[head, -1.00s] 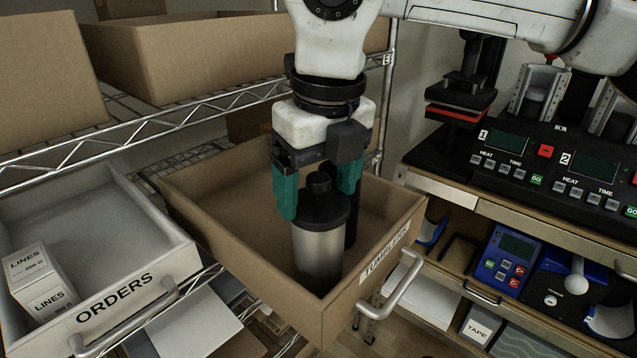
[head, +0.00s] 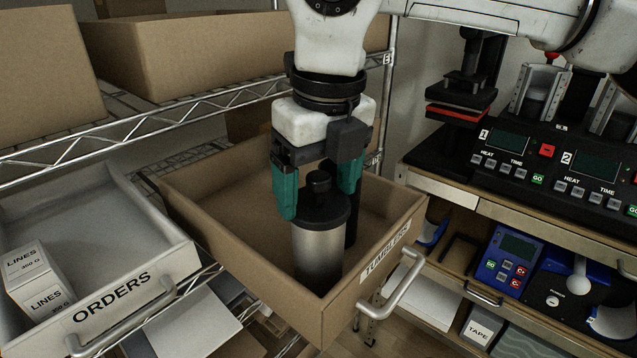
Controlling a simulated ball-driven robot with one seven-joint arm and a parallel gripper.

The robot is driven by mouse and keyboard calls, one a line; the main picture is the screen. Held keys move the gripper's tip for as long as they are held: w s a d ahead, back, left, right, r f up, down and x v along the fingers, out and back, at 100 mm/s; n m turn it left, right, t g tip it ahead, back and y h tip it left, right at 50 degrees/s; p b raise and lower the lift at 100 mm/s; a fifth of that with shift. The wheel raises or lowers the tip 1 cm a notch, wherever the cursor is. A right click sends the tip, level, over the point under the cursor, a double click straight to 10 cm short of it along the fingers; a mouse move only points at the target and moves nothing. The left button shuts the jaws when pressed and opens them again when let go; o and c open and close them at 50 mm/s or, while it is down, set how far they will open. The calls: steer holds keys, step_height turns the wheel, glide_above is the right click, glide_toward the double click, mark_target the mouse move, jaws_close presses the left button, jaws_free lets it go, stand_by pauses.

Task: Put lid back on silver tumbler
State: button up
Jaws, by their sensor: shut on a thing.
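The silver tumbler (head: 317,256) stands upright in the cardboard drawer labelled TUMBLERS (head: 262,258). Its black lid (head: 322,210), with a round knob on top, sits over the tumbler's mouth with no gap that I can see. Whether it is fully seated I cannot tell. My gripper (head: 318,194) points down from above, with one teal finger at the left of the lid and the other at the right. It is shut on the lid. The right finger's tip is partly hidden behind the lid.
A dark tumbler (head: 352,222) stands just behind the silver one, mostly hidden. The drawer's walls and front handle (head: 393,292) surround them, with bare floor to the left. The ORDERS bin (head: 120,298) is at left, and the press with its control panel (head: 560,165) at right.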

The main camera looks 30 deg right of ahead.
stand_by(0.4)
steer(key=o, duration=0.9)
steer(key=shift+r+p, duration=2)
steer(key=shift+r, duration=1.5)
jaws_close()
steer(key=shift+f+b, duration=1.5)
steer(key=shift+f, duration=0.25)
